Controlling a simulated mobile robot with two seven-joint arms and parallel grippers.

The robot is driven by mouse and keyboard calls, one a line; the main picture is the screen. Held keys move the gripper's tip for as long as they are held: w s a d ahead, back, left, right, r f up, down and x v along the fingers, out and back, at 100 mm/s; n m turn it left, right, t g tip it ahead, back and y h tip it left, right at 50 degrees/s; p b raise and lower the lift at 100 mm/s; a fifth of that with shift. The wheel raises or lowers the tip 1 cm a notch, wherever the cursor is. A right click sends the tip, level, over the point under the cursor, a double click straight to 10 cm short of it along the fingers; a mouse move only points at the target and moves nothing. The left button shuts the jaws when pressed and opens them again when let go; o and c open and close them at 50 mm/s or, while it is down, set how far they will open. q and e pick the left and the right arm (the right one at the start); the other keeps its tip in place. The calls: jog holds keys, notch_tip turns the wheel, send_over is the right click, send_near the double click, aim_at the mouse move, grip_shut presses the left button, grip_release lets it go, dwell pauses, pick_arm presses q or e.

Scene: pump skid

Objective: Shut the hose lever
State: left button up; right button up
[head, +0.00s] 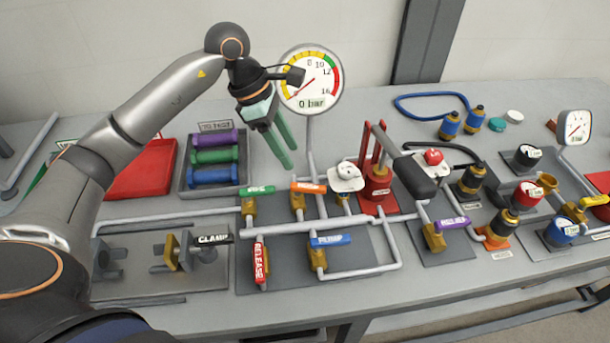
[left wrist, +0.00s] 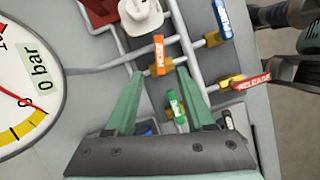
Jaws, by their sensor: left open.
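The orange lever (head: 309,187) sits on a brass valve on the back part of the pipe panel. Its label is hard to read; in the left wrist view the orange lever (left wrist: 159,50) seems to read HOSE. There its handle lies crosswise to the pipe at its valve. My left gripper (head: 290,156) has green fingers, is open and empty, and hangs above and behind the lever, apart from it. In the left wrist view the lever shows just beyond and between the fingertips (left wrist: 160,75). My right gripper is out of view.
Close by are a green lever (head: 258,190), a blue PUMP lever (head: 329,240), a red RELEASE lever (head: 261,262) and a white round fitting (head: 346,178). A pressure gauge (head: 311,80) stands beside my gripper. A purple lever (head: 452,223) is farther right.

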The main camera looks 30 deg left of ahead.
aim_at(309, 186)
pick_arm(q)
jog(key=p+x, duration=0.1)
jog(key=x, duration=0.8)
jog(key=shift+w+d+f, duration=0.1)
jog(key=shift+d+f, duration=0.05)
jog(key=shift+c, duration=0.3)
grip_shut()
